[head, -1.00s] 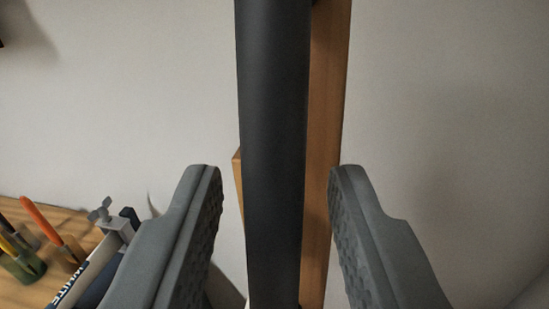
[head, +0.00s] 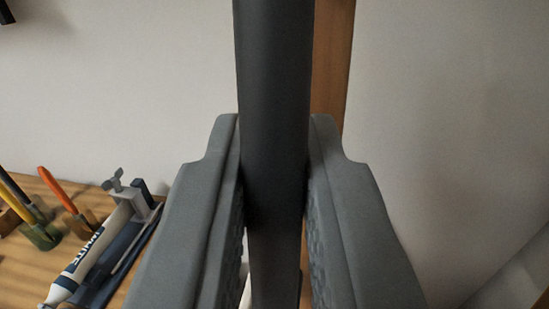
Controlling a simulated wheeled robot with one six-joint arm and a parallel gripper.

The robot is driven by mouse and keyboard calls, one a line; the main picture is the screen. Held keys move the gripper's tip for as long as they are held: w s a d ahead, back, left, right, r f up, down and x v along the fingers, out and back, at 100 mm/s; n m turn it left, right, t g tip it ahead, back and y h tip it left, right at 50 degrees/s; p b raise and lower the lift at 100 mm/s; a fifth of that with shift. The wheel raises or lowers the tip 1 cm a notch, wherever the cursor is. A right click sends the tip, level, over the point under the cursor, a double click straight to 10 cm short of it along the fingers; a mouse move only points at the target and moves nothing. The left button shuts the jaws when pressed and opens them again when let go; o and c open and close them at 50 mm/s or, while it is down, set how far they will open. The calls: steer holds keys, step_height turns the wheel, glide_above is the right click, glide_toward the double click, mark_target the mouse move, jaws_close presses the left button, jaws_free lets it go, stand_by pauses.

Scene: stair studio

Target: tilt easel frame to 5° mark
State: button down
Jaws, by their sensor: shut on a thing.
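A dark, rounded upright bar (head: 273,80) runs from the top to the bottom of the head view, in front of a wooden post (head: 330,60). It looks like part of the easel frame. My gripper (head: 274,150) is shut on this dark bar, one grey textured finger on each side. The bar stands nearly upright in the picture. No angle scale or 5° mark shows in this view. The lower part of the bar is partly hidden between the fingers.
A wooden surface (head: 25,270) lies at lower left. On it are a white paint tube (head: 88,255) in a clamp-like holder with a wing nut (head: 114,181), and several brushes or tools with an orange handle (head: 56,189) among them. A plain wall (head: 440,110) is behind.

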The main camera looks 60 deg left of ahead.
steer(key=s+d+r+y, duration=0.1)
steer(key=s+d, duration=0.9)
steer(key=shift+s+d+r+t, duration=0.15)
steer(key=shift+d+r+t, duration=0.05)
steer(key=shift+t, duration=0.2)
steer(key=c, duration=1.4)
jaws_free()
steer(key=shift+c, duration=0.2)
steer(key=v, duration=1.7)
steer(key=shift+d+f, duration=0.2)
steer(key=shift+s, duration=0.1)
